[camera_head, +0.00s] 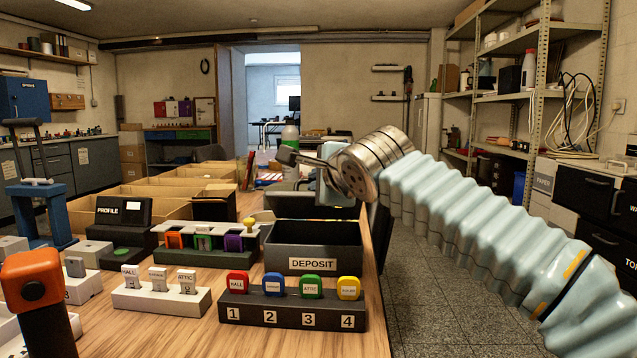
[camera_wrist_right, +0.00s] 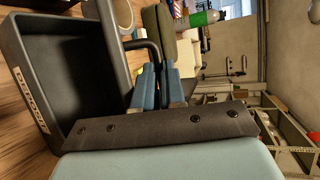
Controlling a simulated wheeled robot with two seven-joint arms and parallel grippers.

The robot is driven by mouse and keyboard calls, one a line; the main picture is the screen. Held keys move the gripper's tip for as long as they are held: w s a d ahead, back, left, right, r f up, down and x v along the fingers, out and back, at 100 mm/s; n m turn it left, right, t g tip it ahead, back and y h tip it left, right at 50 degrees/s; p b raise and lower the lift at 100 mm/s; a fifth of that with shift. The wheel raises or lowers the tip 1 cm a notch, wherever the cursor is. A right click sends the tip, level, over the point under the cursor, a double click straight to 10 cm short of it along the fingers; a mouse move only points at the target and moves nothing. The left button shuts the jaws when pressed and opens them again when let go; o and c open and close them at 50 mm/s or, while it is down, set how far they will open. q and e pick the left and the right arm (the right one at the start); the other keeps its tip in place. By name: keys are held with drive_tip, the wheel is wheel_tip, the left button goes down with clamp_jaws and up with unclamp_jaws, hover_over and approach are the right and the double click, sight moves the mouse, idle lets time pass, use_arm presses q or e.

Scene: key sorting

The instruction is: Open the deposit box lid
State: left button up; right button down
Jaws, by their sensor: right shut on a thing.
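The deposit box (camera_head: 312,264) is a black box on the table, labelled DEPOSIT. Its top stands open and its dark, empty-looking inside shows. In the right wrist view the box (camera_wrist_right: 25,100) fills the left side, its inside clear. My right gripper (camera_head: 312,163) is above and behind the box, its wrist reaching in from the right. In the right wrist view its blue-grey fingers (camera_wrist_right: 158,88) are closed around a thin dark bent handle (camera_wrist_right: 146,46). Where the handle joins the lid is hard to make out. My left gripper is not in view.
A rack with numbered coloured keys (camera_head: 290,310) stands in front of the box. A white key holder (camera_head: 160,298), a PROFILE device (camera_head: 120,215) and an orange-headed tool (camera_head: 32,280) are to the left. The table's right edge is close to the box.

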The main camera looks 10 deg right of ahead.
drive_tip(key=shift+r, duration=0.2)
drive_tip(key=c, duration=1.5)
unclamp_jaws()
drive_tip(key=b+v, duration=0.1)
drive_tip(key=v, duration=1.2)
drive_tip(key=shift+s, duration=0.4)
drive_tip(key=shift+d, duration=0.1)
